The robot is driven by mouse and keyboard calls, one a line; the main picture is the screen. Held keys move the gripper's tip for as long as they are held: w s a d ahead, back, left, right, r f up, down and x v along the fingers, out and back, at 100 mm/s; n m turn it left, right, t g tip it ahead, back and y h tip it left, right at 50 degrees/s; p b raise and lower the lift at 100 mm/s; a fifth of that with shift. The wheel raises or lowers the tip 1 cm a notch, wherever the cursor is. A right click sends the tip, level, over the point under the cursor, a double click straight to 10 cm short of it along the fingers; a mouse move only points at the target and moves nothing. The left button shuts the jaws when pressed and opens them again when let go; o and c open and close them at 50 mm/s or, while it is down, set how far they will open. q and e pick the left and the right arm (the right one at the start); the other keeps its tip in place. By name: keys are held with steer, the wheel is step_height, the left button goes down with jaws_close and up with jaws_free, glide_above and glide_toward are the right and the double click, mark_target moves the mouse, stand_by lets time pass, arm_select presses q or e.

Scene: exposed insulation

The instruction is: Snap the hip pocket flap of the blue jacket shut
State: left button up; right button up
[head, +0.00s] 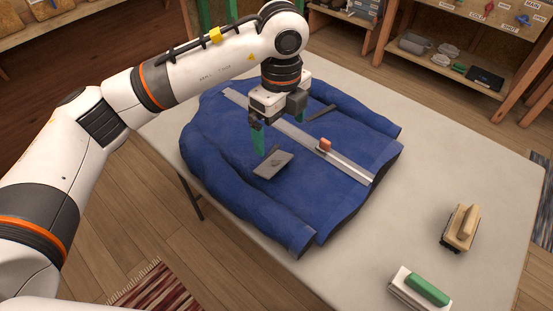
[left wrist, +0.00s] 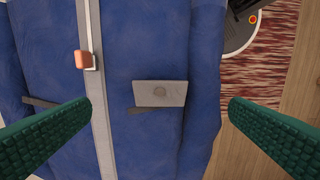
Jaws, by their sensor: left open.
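The blue jacket (head: 225,150) lies front up on the table. Its grey hip pocket flap (head: 273,164) is on the side nearer the left arm and looks tilted off the cloth. In the left wrist view the flap (left wrist: 172,98) shows a round snap mark, and a dark strip lies along its lower edge. I cannot tell whether the snap is engaged. My left gripper (head: 270,132) is open and empty above the jacket. Its green fingers stand wide to either side of the flap in the wrist view, apart from it. My right gripper is not in view.
A grey zip strip with an orange pull (head: 325,145) runs down the jacket. A dark strip (head: 321,111) marks its other side. A wooden-handled brush (head: 460,228) and a green-handled block (head: 427,289) stand on the table (head: 440,170) at the right. Shelves stand behind.

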mark_target(281, 166)
arm_select(q)
step_height(281, 166, down, 11)
steer(key=shift+f, duration=0.1)
stand_by(0.3)
steer(key=c, duration=0.9)
steer(key=shift+s+d+f+t+y+b, duration=0.2)
steer(key=shift+f+t+y+b, duration=0.1)
steer(key=shift+t+y+b, duration=0.25)
steer(key=shift+r, duration=0.1)
steer(key=o, duration=0.9)
